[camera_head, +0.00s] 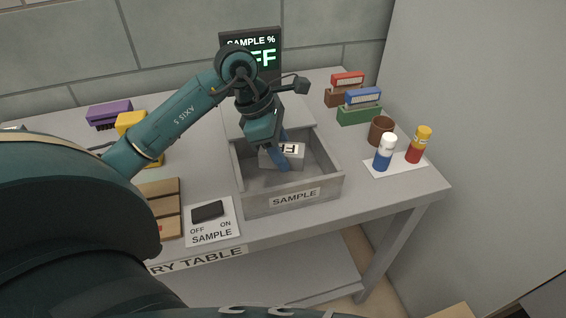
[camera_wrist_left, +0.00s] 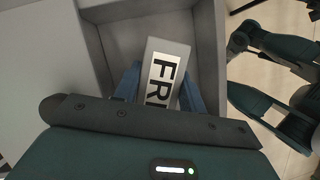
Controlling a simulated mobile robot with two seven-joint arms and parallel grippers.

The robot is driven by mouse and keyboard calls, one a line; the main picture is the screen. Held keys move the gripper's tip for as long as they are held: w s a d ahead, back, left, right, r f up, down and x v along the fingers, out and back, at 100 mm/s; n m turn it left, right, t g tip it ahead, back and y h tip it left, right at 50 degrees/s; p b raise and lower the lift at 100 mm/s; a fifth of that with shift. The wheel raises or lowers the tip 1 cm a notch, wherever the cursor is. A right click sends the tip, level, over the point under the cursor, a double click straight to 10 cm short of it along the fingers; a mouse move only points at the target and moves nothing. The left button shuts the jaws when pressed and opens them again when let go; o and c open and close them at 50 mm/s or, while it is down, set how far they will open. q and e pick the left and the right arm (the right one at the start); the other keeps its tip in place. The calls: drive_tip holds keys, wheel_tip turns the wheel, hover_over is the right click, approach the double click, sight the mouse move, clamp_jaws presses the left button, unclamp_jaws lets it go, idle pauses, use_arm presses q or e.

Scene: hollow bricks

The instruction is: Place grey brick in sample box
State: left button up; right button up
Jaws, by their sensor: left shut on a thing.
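The grey brick (camera_head: 287,156) has a white label with dark letters, and it sits inside the walls of the sample box, in its middle. My left gripper (camera_head: 284,160) reaches down into the box from above, with blue fingers shut on the brick. In the left wrist view the brick (camera_wrist_left: 168,75) is between the blue fingers (camera_wrist_left: 160,92). The sample box (camera_head: 293,198) is a grey open box with a SAMPLE label on its front. I cannot tell whether the brick touches the box floor. My right gripper is not seen in the head view.
A dark screen (camera_head: 262,40) stands behind the box. A SAMPLE switch card (camera_head: 214,228) lies in front left. Right of the box are a brown cup (camera_head: 381,130), a white-capped blue bottle (camera_head: 385,152), a yellow-capped red bottle (camera_head: 419,145) and stacked bricks (camera_head: 359,112). A purple brick (camera_head: 109,113) lies at left.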

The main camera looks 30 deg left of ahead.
use_arm(q)
drive_tip(key=shift+f, duration=1.9)
drive_tip(key=shift+f+b, duration=0.2)
drive_tip(key=shift+b, duration=0.1)
drive_tip(key=o, duration=1.2)
drive_tip(key=shift+r, duration=0.1)
drive_tip(key=shift+c, duration=0.2)
drive_tip(key=shift+r+p, duration=0.2)
drive_tip(key=shift+p, duration=0.15)
drive_tip(key=v, duration=1.1)
drive_tip(key=shift+a+r, duration=0.2)
drive_tip(key=shift+r, duration=0.15)
drive_tip(key=shift+s, duration=0.1)
